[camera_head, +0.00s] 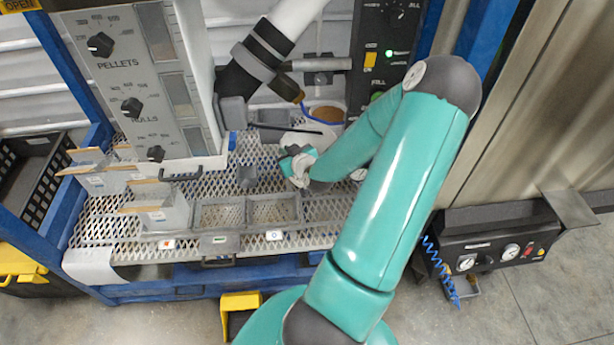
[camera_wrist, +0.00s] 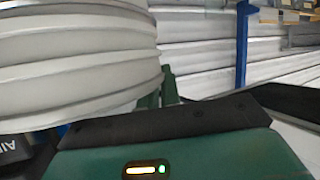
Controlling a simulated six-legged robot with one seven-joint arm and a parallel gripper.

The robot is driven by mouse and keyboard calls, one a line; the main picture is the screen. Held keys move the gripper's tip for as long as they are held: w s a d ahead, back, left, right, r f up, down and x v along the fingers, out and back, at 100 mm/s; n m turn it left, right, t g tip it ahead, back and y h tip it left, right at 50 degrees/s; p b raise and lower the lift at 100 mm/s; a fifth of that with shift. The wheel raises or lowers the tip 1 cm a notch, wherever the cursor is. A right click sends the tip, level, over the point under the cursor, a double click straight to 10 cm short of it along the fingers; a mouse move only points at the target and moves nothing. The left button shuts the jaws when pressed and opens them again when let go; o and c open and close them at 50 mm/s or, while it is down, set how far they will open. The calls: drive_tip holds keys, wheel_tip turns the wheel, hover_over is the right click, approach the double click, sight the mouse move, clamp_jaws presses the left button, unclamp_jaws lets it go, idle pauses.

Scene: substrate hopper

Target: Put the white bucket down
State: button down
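The white bucket (camera_wrist: 75,60) fills the upper left of the wrist view, with ribs around its wall. In the head view the white bucket (camera_head: 326,113) shows as a pale round rim with tan contents below the angled spout, partly behind my arm. My gripper (camera_head: 292,160) is low over the mesh deck, on the near side of the bucket. In the wrist view the green fingers of my gripper (camera_wrist: 160,92) are close together at the bucket's right edge and appear shut on it. The exact contact and the bucket's base are hidden.
The perforated metal deck (camera_head: 335,207) has some bare room. Clear scoop-like bins (camera_head: 160,210) stand at the left. The dispenser panel (camera_head: 135,85) rises behind, and a spout (camera_head: 284,87) hangs over the bucket.

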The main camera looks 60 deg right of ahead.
wheel_tip(320, 180, down, 7)
drive_tip(key=w+d+f, duration=0.1)
drive_tip(key=d, duration=0.1)
drive_tip(key=w+d+f, duration=0.1)
drive_tip(key=w+d, duration=0.1)
drive_tip(key=w+d+f, duration=0.1)
drive_tip(key=d, duration=0.1)
drive_tip(key=shift+w+d+f, duration=0.25)
drive_tip(key=shift+d+f, duration=0.05)
drive_tip(key=w+d+f, duration=0.3)
drive_tip(key=d+f, duration=0.2)
drive_tip(key=f, duration=0.4)
drive_tip(key=shift+w+f, duration=0.15)
drive_tip(key=shift+w, duration=0.05)
drive_tip(key=shift+a, duration=0.1)
drive_tip(key=c, duration=1.6)
unclamp_jaws()
drive_tip(key=shift+f, duration=0.1)
